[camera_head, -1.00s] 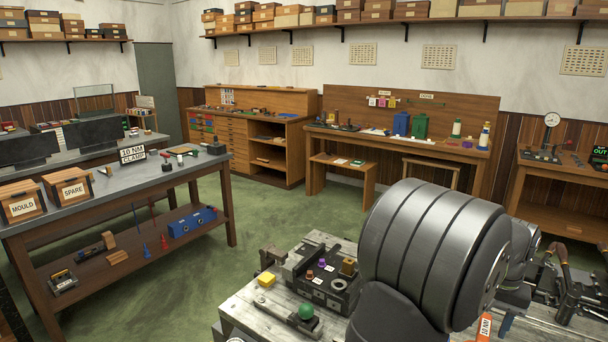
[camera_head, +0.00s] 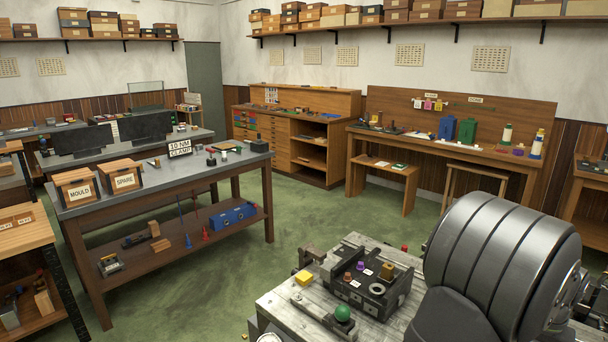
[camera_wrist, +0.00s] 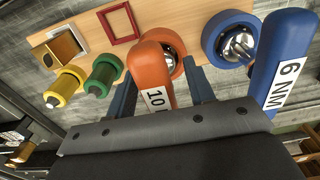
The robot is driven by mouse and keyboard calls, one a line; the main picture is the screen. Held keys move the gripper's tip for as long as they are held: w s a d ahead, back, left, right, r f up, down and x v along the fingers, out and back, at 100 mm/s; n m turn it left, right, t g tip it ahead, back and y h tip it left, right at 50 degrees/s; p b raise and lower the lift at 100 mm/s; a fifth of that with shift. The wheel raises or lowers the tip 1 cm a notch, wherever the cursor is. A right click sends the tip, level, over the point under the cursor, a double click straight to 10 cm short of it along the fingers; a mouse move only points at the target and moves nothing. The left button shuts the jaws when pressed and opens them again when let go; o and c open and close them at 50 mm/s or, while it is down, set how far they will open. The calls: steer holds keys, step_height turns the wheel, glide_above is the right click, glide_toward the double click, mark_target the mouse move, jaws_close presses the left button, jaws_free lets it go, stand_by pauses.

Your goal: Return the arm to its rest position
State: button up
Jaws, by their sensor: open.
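My gripper (camera_wrist: 162,88) shows only in the wrist view; its two dark blue fingers are apart. An orange handle (camera_wrist: 153,62) with a white label starting "10" shows between the fingers; I cannot tell whether it touches them. A blue handle (camera_wrist: 286,62) labelled "6 NM" stands to its right. In the head view a large dark grey link of my arm (camera_head: 500,262) fills the lower right; my gripper is hidden or out of frame there.
The wrist view shows a wooden board (camera_wrist: 95,40) with a blue ring (camera_wrist: 228,38), a red frame (camera_wrist: 119,24) and yellow (camera_wrist: 65,86) and green (camera_wrist: 102,74) pieces. A pale bench (camera_head: 275,300) bears a dark fixture (camera_head: 345,285). Green floor (camera_head: 320,215) lies open beyond.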

step_height(320, 180, up, 16)
step_height(320, 180, down, 16)
steer(key=shift+f, duration=0.25)
step_height(320, 180, up, 7)
steer(key=shift+r, duration=0.1)
steer(key=shift+n, duration=0.5)
steer(key=shift+w+a+r, duration=0.3)
steer(key=shift+w+r, duration=0.15)
steer(key=shift+w, duration=0.15)
steer(key=shift+w+a+r, duration=0.25)
steer(key=shift+w+r, duration=0.25)
steer(key=shift+w, duration=0.15)
steer(key=shift+w+a+r, duration=0.3)
steer(key=shift+w+r, duration=0.15)
steer(key=shift+w, duration=0.15)
